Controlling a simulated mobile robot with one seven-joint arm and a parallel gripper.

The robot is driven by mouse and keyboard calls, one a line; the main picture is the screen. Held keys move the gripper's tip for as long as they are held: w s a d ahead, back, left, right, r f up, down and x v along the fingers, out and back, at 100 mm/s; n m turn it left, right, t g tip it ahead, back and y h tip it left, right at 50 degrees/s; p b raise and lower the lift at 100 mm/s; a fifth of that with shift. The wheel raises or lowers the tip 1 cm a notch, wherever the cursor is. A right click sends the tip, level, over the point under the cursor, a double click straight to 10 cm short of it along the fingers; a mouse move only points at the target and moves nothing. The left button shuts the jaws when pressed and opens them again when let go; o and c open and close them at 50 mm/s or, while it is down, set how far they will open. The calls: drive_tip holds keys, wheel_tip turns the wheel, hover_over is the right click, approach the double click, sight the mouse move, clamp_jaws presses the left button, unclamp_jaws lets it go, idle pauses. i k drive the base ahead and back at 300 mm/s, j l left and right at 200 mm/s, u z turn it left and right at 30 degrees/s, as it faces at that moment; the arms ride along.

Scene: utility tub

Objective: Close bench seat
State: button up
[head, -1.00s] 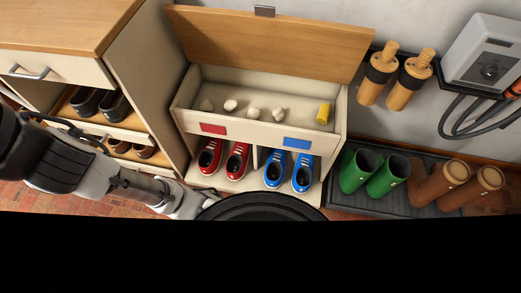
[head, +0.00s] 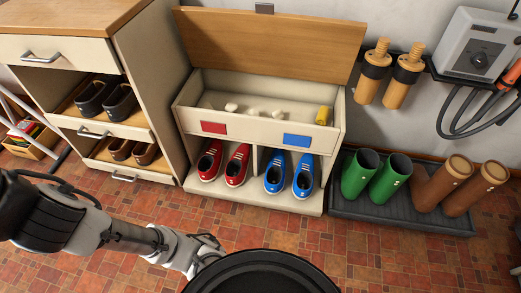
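The bench (head: 258,199) is a cream unit against the wall. Its wooden seat lid (head: 270,38) is open, tipped up at the back, with a small dark catch (head: 264,8) at its top edge. The open box below holds several pale lumps (head: 231,107) and a yellow cylinder (head: 322,115). My arm reaches in from the left, and my gripper (head: 207,251) is low in front of the bench, well apart from the lid. My dark round body part partly covers that end of the arm, so the fingers cannot be made out.
Red shoes (head: 223,163) and blue shoes (head: 289,174) stand in the bench's lower bays. A shoe cabinet (head: 160,85) stands close on the left. Green boots (head: 375,177) and brown boots (head: 459,186) stand on a grey tray (head: 400,213) at right. Tiled floor in front is clear.

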sight(263, 41)
drive_tip(key=i+j+z, duration=0.2)
drive_tip(key=j+z, duration=0.25)
drive_tip(key=i+j+z, duration=0.2)
drive_tip(key=z, duration=0.25)
